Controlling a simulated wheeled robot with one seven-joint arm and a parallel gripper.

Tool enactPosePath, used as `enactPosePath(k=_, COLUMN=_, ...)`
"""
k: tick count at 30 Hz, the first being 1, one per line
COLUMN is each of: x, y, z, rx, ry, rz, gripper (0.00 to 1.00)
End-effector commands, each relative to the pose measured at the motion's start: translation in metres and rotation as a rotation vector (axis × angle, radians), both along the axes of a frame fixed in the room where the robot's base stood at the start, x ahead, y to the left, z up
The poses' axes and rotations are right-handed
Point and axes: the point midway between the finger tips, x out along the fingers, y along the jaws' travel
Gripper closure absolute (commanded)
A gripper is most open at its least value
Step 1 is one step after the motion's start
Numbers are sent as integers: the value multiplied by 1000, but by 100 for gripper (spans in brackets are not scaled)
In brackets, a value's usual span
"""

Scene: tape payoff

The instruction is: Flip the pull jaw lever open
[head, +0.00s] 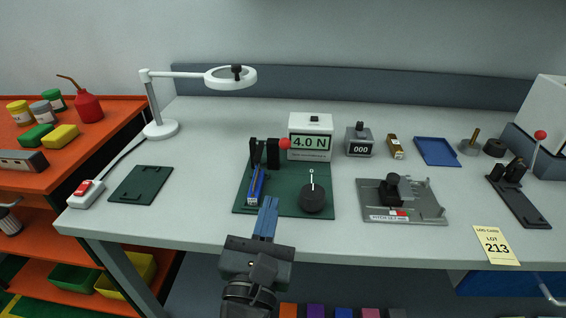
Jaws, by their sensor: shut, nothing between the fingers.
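A black jaw fixture (265,153) stands at the back of a dark green base plate (286,205) in the middle of the bench. A red ball knob (285,144) shows at its right side, in front of the gauge; its lever shaft is hardly visible, so I cannot tell the lever's angle. My gripper (269,204) is shut and empty, its blue fingers together over the front edge of the plate. It is apart from the knob, nearer to me and a little to the left. A blue part (256,186) lies on the plate between gripper and jaw fixture.
A black round piece with an upright pin (312,198) sits at right. A grey fixture (410,205) and a second red-knobbed lever (540,135) are farther right. A lamp (160,130) stands back left.

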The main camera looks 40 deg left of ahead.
Motion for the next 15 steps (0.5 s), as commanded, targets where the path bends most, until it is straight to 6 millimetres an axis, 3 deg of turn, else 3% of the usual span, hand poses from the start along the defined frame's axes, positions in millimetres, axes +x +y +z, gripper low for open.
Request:
enactPosePath(k=8, x=5, y=1, z=1, rx=-3, ry=-2, rz=-3, gripper=100)
enactPosePath(k=15, x=35, y=17, z=9, rx=-2, ry=-3, rz=-3, gripper=100)
